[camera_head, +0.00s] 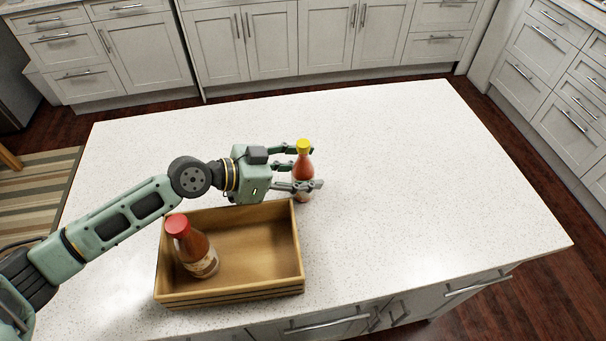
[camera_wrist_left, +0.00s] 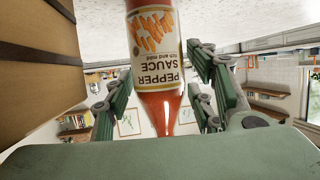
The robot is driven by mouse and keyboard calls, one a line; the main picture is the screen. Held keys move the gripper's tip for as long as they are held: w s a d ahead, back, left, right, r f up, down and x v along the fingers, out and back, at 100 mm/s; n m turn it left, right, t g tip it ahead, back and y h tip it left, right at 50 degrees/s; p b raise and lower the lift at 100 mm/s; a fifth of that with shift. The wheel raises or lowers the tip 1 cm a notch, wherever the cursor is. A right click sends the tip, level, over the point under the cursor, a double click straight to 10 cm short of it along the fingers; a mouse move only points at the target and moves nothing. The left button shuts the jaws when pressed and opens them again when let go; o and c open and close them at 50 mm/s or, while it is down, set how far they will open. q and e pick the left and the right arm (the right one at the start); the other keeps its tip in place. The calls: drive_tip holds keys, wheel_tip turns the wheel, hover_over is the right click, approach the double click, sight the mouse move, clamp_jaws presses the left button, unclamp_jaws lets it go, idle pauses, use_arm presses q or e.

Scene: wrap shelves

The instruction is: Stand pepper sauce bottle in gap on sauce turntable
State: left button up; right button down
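The pepper sauce bottle (camera_head: 304,166), red-orange with a yellow cap, is upright at the counter's middle, just beyond the crate's back right corner. Its lower part is partly hidden by a finger. In the left wrist view its label (camera_wrist_left: 155,50) reads upside down, and the bottle lies between the fingers. In the left wrist view (camera_wrist_left: 160,95) the fingers are spread, with gaps beside the bottle. My right gripper is not in view. No turntable is in view.
A wooden crate (camera_head: 229,295) stands near the counter's front edge, below my left gripper. A red-capped sauce bottle (camera_head: 193,250) leans inside at its left. The white counter (camera_head: 420,180) is bare to the right and behind. Grey cabinets (camera_head: 350,40) stand across the floor.

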use_arm(q)
drive_tip(key=c, duration=1.1)
clamp_jaws()
drive_tip(key=shift+r, duration=0.1)
